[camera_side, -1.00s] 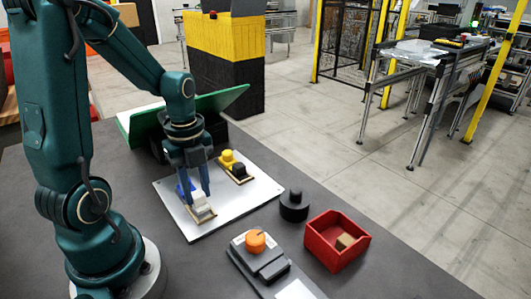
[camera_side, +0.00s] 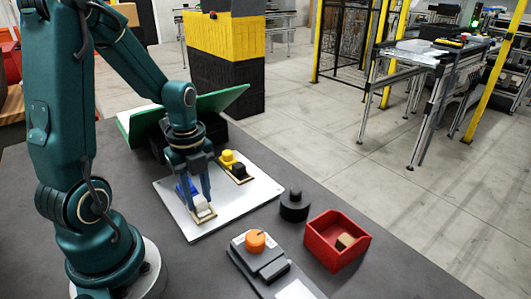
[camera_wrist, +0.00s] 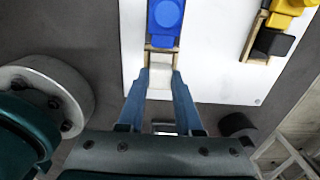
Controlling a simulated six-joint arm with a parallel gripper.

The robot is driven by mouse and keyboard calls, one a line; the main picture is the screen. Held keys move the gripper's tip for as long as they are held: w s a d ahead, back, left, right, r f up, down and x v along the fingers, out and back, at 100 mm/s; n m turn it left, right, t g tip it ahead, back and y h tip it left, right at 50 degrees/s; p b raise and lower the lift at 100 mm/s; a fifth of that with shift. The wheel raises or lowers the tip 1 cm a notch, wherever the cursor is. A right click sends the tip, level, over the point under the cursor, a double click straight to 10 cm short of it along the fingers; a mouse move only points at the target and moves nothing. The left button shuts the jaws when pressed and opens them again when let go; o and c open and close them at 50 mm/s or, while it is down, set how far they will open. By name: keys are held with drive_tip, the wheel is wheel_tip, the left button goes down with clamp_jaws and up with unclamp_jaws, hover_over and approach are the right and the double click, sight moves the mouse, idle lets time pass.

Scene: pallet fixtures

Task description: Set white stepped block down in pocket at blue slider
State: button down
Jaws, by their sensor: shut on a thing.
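The white stepped block (camera_wrist: 160,74) is between the fingertips of my gripper (camera_wrist: 160,82), which is shut on it. In the side view my gripper (camera_side: 200,207) points down over the white plate (camera_side: 240,212), with the block (camera_side: 204,211) low at its fingertips. The blue slider (camera_wrist: 165,22) lies directly beyond the block in the wrist view; in the side view it is partly hidden behind the fingers. A tan-edged pocket (camera_wrist: 161,49) adjoins the slider, and the block is at it. I cannot tell whether the block rests on the pocket floor.
A second fixture with a yellow slider (camera_side: 228,158) and a black block (camera_side: 239,170) sits on the plate.

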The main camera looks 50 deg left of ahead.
drive_tip(key=shift+f, duration=0.2)
idle(0.3)
drive_tip(key=c, duration=0.5)
unclamp_jaws()
drive_tip(key=o, duration=0.4)
drive_tip(key=shift+r, duration=0.1)
drive_tip(key=shift+r, duration=4.45)
